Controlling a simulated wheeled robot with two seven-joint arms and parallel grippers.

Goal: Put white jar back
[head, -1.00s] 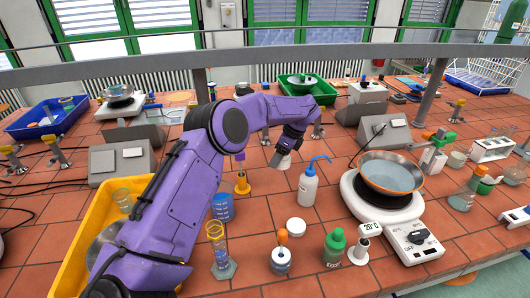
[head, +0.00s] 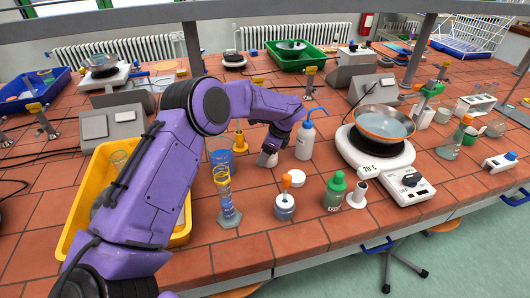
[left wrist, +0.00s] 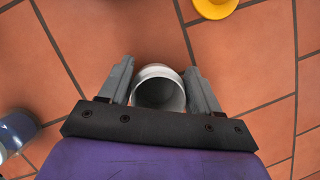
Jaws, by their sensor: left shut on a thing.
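My left gripper (head: 268,150) is shut on the white jar (left wrist: 158,88), with one grey finger on each side of it. In the left wrist view the jar's round rim and grey inside face the camera. In the head view only a small pale part of the jar (head: 265,159) shows below the gripper. It is over the tiled bench, left of the wash bottle; whether it touches the tiles I cannot tell. My right gripper is not in view.
A wash bottle (head: 305,141) stands close right of the gripper. A white round lid-like piece (head: 303,177), an orange-topped jar (head: 285,204), a green-capped bottle (head: 335,191) and a glass cylinder (head: 226,198) stand nearer the front. A yellow tray (head: 72,222) is at left.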

